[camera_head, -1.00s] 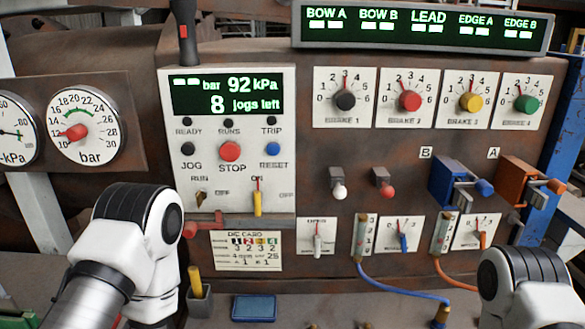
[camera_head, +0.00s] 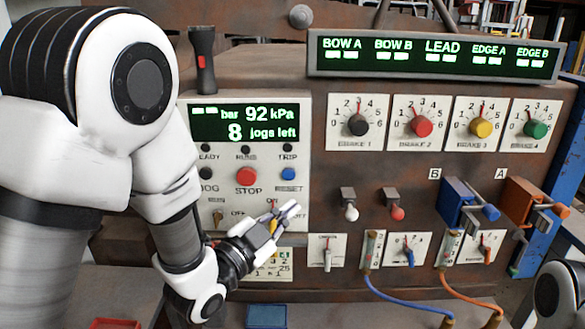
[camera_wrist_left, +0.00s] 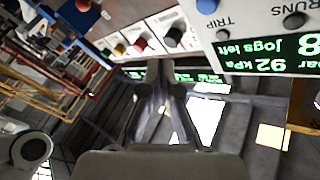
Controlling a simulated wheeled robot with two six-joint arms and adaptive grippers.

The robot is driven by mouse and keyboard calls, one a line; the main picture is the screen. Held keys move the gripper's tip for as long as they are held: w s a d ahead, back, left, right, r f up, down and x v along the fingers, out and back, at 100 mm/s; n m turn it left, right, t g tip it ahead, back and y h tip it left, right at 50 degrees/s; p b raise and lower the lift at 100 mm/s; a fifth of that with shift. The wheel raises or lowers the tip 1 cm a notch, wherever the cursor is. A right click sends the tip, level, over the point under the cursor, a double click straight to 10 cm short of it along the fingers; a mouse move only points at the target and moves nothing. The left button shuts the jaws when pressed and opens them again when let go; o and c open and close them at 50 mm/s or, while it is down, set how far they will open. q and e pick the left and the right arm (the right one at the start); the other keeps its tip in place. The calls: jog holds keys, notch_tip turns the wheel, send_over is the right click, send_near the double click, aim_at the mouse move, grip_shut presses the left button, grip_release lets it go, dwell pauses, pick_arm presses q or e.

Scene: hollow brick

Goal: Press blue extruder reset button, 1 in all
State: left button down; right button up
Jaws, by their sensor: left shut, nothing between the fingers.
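The blue reset button (camera_head: 288,174) sits on the white extruder panel (camera_head: 215,168), right of the red stop button (camera_head: 246,176) and above the RESET label. In the left wrist view the blue button (camera_wrist_left: 207,6) shows at the top edge, beside the TRIP lamp. My left gripper (camera_head: 290,210) is shut and empty, in front of the panel's lower right corner, below the blue button and apart from it in the picture. It shows in the left wrist view too (camera_wrist_left: 165,68). My right gripper is not in view.
The display (camera_head: 238,122) reads 92 kPa and 8 jogs left. Brake knobs (camera_head: 421,126) and small levers (camera_head: 397,205) stand to the right of the panel. A blue tray (camera_head: 267,316) lies below.

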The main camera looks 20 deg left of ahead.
aim_at(289, 174)
pick_arm(q)
jog(key=shift+w+r, duration=0.1)
jog(key=shift+r, duration=0.3)
jog(key=shift+w, duration=0.1)
jog(key=shift+w+a+p, duration=0.3)
jog(key=shift+w+a, duration=0.1)
jog(key=shift+w, duration=1)
jog(key=shift+w+a+p, duration=0.3)
jog(key=shift+w+a, duration=0.15)
jog(key=shift+w, duration=0.9)
jog(key=shift+w+a+p, duration=0.3)
jog(key=shift+w+a, duration=0.1)
jog(key=shift+w, duration=1)
jog(key=shift+w, duration=0.1)
